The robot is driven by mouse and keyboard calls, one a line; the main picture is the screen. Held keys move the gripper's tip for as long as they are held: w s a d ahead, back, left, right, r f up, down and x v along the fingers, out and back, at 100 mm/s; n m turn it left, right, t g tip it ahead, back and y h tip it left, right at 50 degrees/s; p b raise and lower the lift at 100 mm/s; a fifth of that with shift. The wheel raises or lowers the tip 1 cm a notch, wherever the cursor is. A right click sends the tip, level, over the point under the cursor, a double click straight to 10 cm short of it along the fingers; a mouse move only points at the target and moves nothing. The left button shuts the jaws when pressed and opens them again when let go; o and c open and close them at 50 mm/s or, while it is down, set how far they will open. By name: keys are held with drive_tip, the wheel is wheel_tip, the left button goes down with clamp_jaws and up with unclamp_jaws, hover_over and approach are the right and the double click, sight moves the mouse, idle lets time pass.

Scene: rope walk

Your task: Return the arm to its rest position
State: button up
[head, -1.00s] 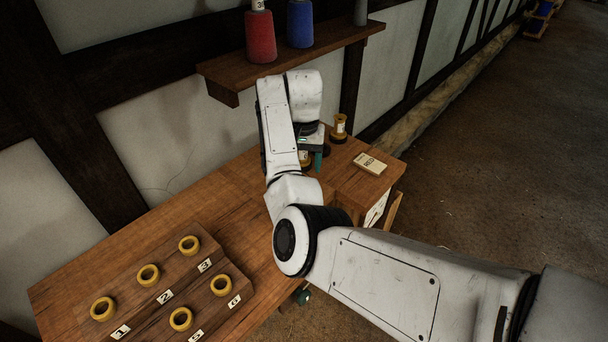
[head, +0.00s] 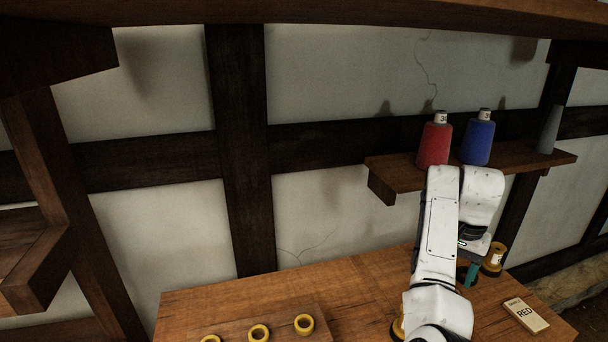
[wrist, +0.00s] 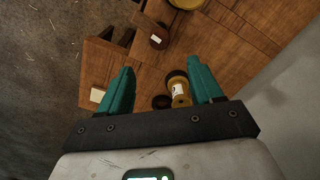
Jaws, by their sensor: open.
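My arm reaches over the wooden workbench (head: 380,282), bent, with its hand low near the bench's right part. My gripper (wrist: 160,84) is open in the wrist view, its two teal fingers spread with nothing held between them. In the head view one teal fingertip of the gripper (head: 471,274) shows below the white wrist. A yellow and dark spool (head: 493,258) stands just right of the hand. In the wrist view a spool with a white label (wrist: 179,90) appears beyond and between the fingers, and another dark-ended spool (wrist: 158,38) lies farther off.
A wall shelf (head: 400,172) holding a red cone (head: 435,145), a blue cone (head: 478,142) and a grey cone (head: 549,130) is close behind the arm. A "RED" card (head: 525,314) lies at the bench's right. Yellow rings (head: 304,324) sit front left. Another shelf (head: 330,12) crosses the top.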

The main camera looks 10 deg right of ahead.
drive_tip(key=s+a+f+n+h, duration=0.2)
drive_tip(key=s+a+f+n, duration=0.15)
drive_tip(key=s+f, duration=1.15)
drive_tip(key=s+a+f+n+y, duration=0.1)
drive_tip(key=s+a+f+n, duration=0.1)
drive_tip(key=s+a, duration=0.5)
drive_tip(key=s+a+f+n+t, duration=0.1)
drive_tip(key=s+a+f+n, duration=0.1)
drive_tip(key=s+a+n, duration=0.2)
drive_tip(key=s+a, duration=0.3)
drive_tip(key=s, duration=0.5)
drive_tip(key=shift+s+f+y, duration=0.2)
drive_tip(key=shift+s+y, duration=0.1)
drive_tip(key=shift+y, duration=0.1)
